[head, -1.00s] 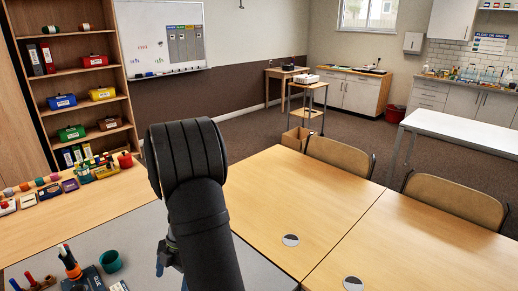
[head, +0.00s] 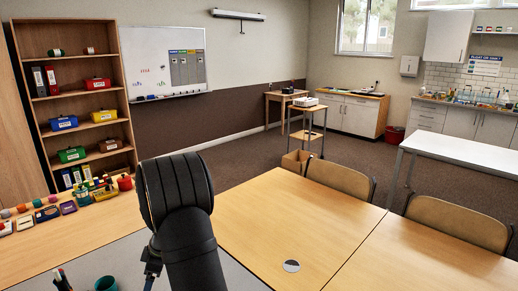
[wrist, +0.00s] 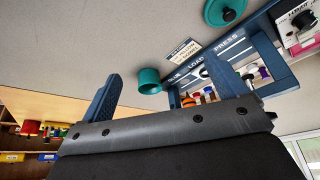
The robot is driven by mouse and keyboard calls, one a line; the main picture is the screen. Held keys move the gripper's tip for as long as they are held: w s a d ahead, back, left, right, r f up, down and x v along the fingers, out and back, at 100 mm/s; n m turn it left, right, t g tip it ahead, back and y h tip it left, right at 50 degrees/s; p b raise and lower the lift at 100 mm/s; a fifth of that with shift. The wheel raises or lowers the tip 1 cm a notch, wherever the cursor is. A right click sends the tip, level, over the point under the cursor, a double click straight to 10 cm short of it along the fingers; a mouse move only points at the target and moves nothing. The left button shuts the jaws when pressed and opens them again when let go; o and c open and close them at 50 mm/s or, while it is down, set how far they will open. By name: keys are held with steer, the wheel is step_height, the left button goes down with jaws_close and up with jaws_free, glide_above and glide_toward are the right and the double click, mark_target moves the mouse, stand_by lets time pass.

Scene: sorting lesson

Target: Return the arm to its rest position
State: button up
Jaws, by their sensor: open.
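My black arm (head: 175,190) rises from the bottom of the head view, bent at a thick rounded joint over the near desk. My gripper (wrist: 180,65) shows in the wrist view as blue fingers set wide apart, with nothing seen held between them. In the head view only a small part of it shows beside the arm; the rest is hidden.
The grey work surface (head: 215,270) holds the teal cup (head: 106,284) and pens (head: 62,280) at the lower left. Small coloured items (head: 50,213) line the desk at left. A shelf (head: 97,158) stands behind. The wooden table (head: 270,220) at right is largely clear.

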steer(key=w+a+r+m+t, duration=0.3)
steer(key=w+a+m, duration=0.3)
steer(key=a+m, duration=0.2)
steer(key=shift+a, duration=0.3)
stand_by(0.3)
steer(key=shift+w+h, duration=0.1)
steer(key=shift+h, duration=0.2)
